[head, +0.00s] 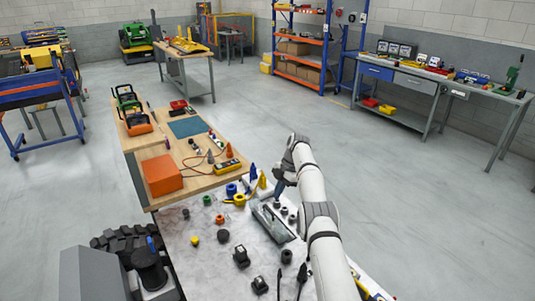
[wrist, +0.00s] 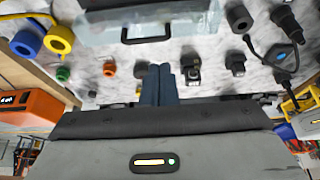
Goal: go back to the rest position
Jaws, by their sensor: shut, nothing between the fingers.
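My gripper (wrist: 160,84) is shut and empty in the wrist view, its two dark blue fingers side by side. In the head view my white arm reaches forward over the right side of the pale marbled table (head: 190,270), and the gripper (head: 279,187) shows small at its end, above the far right of that table. A translucent case with a dark handle (wrist: 150,27) lies on the table in the wrist view; it also shows in the head view (head: 272,222), beside my arm.
Blue (wrist: 26,43) and yellow (wrist: 59,40) rings, a green ring (wrist: 63,74), an orange ring (wrist: 109,69) and several dark fittings lie on the table. A wooden bench with an orange box (head: 161,175) stands behind it. Open grey floor (head: 430,220) lies to the right.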

